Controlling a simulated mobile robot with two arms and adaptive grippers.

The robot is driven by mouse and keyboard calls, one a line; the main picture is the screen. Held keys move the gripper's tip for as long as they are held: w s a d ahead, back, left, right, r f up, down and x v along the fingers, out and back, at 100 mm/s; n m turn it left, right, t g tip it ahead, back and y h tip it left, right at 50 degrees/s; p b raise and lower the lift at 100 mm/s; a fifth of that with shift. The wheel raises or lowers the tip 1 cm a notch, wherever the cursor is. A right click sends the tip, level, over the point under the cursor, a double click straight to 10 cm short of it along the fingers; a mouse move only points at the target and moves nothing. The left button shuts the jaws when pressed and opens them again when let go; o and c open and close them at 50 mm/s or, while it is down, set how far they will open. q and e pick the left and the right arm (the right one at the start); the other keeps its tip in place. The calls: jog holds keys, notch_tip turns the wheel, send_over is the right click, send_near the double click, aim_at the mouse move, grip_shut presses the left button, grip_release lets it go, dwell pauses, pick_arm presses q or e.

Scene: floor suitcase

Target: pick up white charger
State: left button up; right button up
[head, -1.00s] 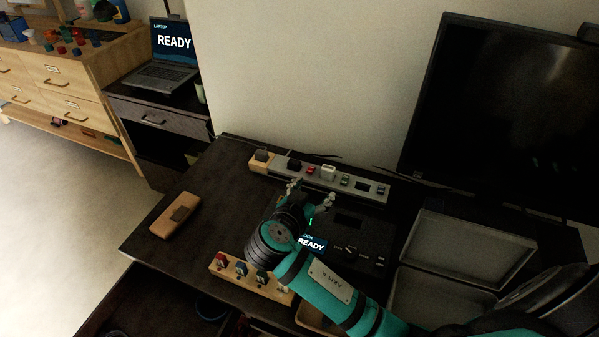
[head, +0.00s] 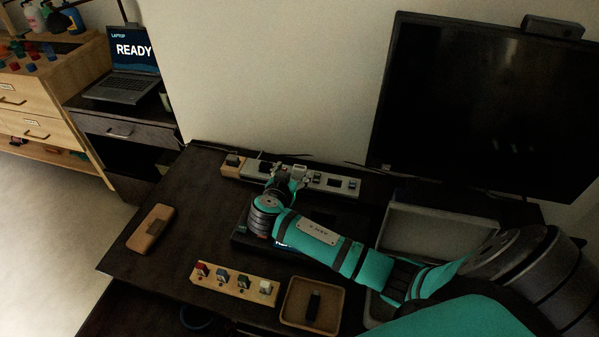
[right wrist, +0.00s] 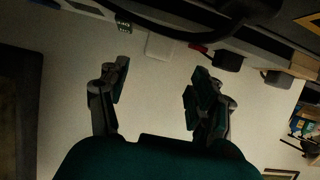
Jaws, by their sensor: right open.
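The white charger (head: 299,170) sits in the grey power strip (head: 345,187) at the back of the dark desk, partly hidden by my right gripper (head: 285,173). In the right wrist view the charger (right wrist: 159,46) shows as a pale block beyond the fingertips, between their lines. My right gripper (right wrist: 160,78) is open and its gap is empty. It is at the strip, just short of the charger. My left gripper is not in view.
Dark and red plugs (right wrist: 229,61) sit beside the charger. A wooden holder (head: 210,282) with several small plugs and a wooden tray (head: 287,312) are in front. A tan case (head: 150,228) lies left. A monitor (head: 480,110) stands right.

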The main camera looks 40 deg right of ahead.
aim_at(299, 169)
jog(key=x, duration=0.2)
jog(key=p+x, duration=0.1)
jog(key=x, duration=0.1)
jog(key=shift+s+d+f, duration=0.1)
jog(key=shift+d+f, duration=0.25)
jog(key=shift+d, duration=0.05)
jog(key=c, duration=1.2)
jog(key=shift+r, duration=0.15)
jog(key=shift+c, duration=0.3)
